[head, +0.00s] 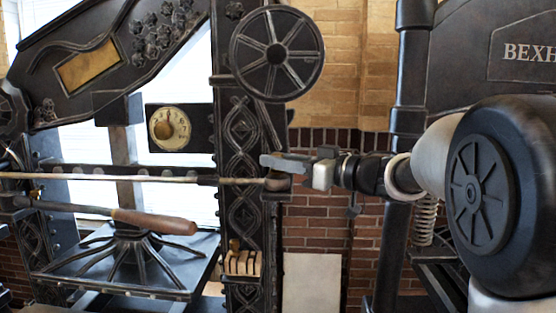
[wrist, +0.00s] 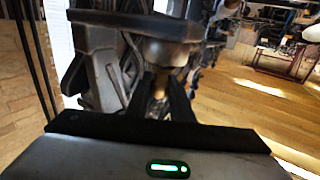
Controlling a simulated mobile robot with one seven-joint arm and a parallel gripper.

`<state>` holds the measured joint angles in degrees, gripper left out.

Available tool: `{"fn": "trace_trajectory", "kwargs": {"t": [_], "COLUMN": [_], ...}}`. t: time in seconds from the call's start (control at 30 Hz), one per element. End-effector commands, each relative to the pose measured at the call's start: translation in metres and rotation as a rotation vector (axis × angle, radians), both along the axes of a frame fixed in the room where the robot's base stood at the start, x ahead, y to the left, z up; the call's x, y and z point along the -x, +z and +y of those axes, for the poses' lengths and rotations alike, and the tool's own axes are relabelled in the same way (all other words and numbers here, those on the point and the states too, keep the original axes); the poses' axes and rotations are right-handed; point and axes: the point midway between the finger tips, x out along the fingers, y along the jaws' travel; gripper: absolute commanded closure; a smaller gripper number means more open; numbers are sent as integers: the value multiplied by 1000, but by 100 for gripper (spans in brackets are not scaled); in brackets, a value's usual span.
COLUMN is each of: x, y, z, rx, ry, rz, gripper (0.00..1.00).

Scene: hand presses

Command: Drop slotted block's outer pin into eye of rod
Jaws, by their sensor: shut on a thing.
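My gripper (head: 272,164) reaches in from the right and is shut at the right end of the long thin rod (head: 150,179). In the wrist view a small brass piece (wrist: 158,92), seemingly the pin, is between my fingers. Just beyond it is a rounded metal end (wrist: 160,50). In the head view a dark brown rounded piece (head: 278,183) sits right under my fingertips at the rod's end. The eye's opening is hidden, and I cannot tell whether the pin is in it. The slotted block (head: 243,264), pale with dark slots, sits lower on the press column with one brass knob on top.
The ornate black press column (head: 246,140) stands behind the rod's end, with a spoked wheel (head: 276,54) above. A wooden-handled lever (head: 150,219) and a dial (head: 168,129) are to the left. A second press (head: 470,60) stands at the right.

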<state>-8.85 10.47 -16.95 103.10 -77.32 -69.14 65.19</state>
Motion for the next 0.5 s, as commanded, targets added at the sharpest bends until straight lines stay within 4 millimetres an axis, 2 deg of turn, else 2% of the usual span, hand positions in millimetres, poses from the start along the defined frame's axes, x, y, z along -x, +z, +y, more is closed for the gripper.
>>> {"fn": "trace_trajectory", "kwargs": {"t": [0.17, 0.2, 0.3, 0.5], "x": [0, 0, 0, 0], "y": [0, 1, 1, 0], "z": [0, 0, 0, 0], "rx": [-1, -1, -1, 1], "ry": [0, 0, 0, 0], "rz": [-1, -1, -1, -1], "gripper": [100, 77, 60, 58]}}
